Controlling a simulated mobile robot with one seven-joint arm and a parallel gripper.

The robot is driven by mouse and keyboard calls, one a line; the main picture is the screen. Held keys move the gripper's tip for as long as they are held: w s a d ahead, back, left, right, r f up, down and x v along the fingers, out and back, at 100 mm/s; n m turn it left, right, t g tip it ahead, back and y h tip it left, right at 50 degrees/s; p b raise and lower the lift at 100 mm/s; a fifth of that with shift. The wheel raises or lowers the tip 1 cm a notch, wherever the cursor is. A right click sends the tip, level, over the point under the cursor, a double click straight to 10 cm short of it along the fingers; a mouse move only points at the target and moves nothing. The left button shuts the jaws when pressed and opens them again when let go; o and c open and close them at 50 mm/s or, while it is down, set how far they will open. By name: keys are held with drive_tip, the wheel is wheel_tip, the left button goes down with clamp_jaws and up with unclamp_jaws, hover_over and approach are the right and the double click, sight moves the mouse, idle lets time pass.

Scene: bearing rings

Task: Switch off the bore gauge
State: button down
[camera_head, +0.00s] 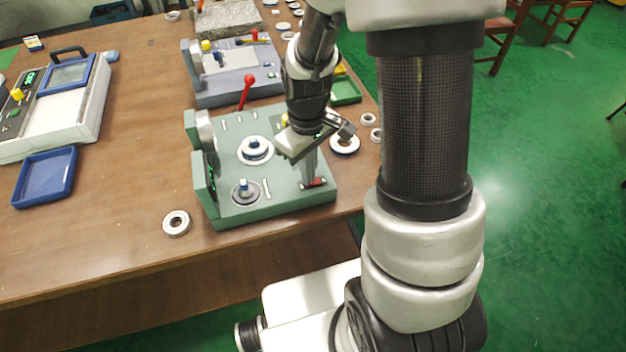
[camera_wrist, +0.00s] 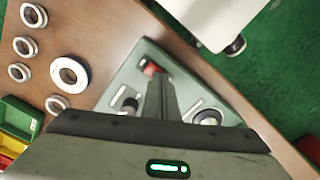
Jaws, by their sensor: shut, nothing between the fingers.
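The bore gauge is taken to be the green bench device (camera_head: 277,195) near the table's front edge. It has a red-knobbed lever (camera_head: 249,80), two round posts with rings or discs on top, and an upright panel with green lit marks at its left. A small red switch (camera_head: 318,183) sits at its front right corner; it also shows in the wrist view (camera_wrist: 151,69).
A grey-blue device (camera_head: 235,90) stands behind the green one. A white machine with a blue lid (camera_head: 62,105) and a blue tray (camera_head: 45,177) are at left. Loose rings lie nearby, one (camera_head: 176,223) at front left. A green tray (camera_head: 345,91) is behind my wrist.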

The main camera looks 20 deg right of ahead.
drive_tip(key=shift+f, duration=0.2)
wheel_tip(320, 180, up, 7)
drive_tip(key=p, duration=0.5)
idle(0.5)
drive_tip(key=shift+r, duration=0.1)
